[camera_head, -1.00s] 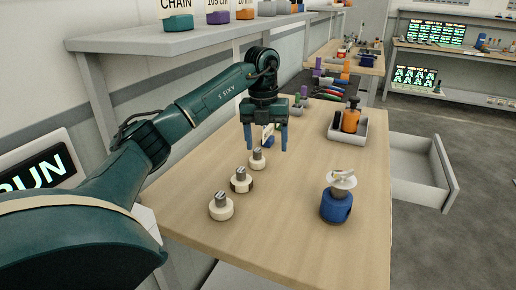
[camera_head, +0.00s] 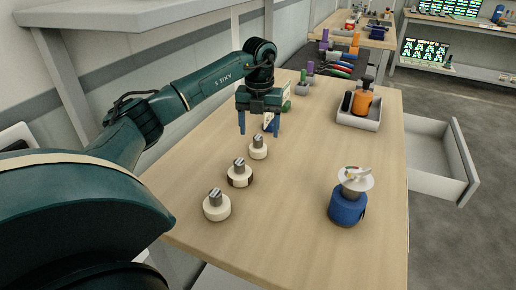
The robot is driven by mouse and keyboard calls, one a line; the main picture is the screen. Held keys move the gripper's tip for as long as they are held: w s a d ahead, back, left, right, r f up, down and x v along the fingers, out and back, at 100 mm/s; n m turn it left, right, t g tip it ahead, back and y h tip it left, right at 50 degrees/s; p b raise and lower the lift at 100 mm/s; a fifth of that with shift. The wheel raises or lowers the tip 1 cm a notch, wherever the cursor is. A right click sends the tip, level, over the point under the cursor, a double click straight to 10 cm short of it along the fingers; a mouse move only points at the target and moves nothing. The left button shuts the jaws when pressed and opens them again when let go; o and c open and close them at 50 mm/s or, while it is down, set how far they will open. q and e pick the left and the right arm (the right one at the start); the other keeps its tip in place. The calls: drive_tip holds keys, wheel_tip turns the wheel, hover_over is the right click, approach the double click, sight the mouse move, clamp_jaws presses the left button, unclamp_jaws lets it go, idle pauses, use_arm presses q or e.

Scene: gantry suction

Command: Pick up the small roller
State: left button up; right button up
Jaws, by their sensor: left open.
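Three cream rollers with grey stems stand in a slanting row on the wooden table: a near one (camera_head: 216,209), a middle one (camera_head: 239,177) with a dark patch on its side, and a far one (camera_head: 258,151). The far one looks smallest, though it is also farthest away. My left gripper (camera_head: 259,131) points down with its two blue fingers apart. It is empty, just above or behind the far roller; the exact gap is hard to tell. My right gripper is out of view.
A blue device with a pale disc top (camera_head: 348,206) stands at the table's right. Behind it, a grey tray (camera_head: 358,123) holds an orange bottle (camera_head: 362,101). An open drawer (camera_head: 437,182) juts out at right. A grey shelf (camera_head: 130,12) runs along the left wall.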

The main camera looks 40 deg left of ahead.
sight(258, 137)
use_arm(q)
drive_tip(key=shift+s+a+f, duration=0.1)
drive_tip(key=shift+a+f, duration=0.05)
drive_tip(key=shift+f, duration=3)
drive_tip(key=c, duration=1.1)
